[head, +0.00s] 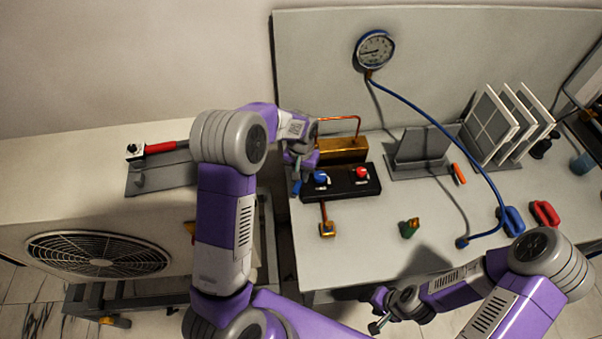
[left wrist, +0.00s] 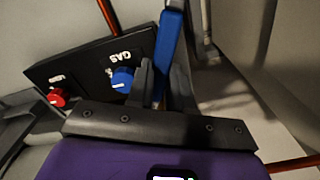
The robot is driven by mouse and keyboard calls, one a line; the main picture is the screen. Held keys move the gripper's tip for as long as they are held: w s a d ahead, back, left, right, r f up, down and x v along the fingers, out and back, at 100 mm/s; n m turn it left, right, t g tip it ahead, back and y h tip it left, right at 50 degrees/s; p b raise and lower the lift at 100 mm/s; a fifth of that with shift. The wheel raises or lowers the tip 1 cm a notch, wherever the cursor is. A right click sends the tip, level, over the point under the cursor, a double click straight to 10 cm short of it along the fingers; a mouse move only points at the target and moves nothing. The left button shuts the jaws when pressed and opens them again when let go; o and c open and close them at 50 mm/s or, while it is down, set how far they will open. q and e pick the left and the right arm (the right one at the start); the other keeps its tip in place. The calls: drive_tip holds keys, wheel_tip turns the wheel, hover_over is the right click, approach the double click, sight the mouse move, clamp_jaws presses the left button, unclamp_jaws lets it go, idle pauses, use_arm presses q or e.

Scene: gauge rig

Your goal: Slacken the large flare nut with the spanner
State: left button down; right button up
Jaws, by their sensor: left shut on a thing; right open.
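My left gripper (head: 297,172) is beside the left end of the black valve block. In the left wrist view its fingers (left wrist: 161,88) are shut on a blue-handled tool (left wrist: 171,45). The tool's working end is hidden, so I cannot tell whether it is the spanner. A blue bit of it shows below the gripper in the head view (head: 297,187). A brass fitting (head: 327,230) on a copper pipe stands in front of the block. I cannot tell which brass part is the large flare nut. My right gripper (head: 379,311) is open and empty below the table's front edge.
The black block (head: 352,187) has a blue knob (head: 321,178) and a red knob (head: 362,173). A red-handled tool (head: 165,147) lies left. A blue hose (head: 440,130) runs from the gauge (head: 374,50) to the table. A green-and-brass piece (head: 410,228) stands mid-table.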

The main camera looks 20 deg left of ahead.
use_arm(q)
drive_tip(key=shift+w, duration=1)
drive_tip(key=c, duration=1.6)
unclamp_jaws()
clamp_jaws()
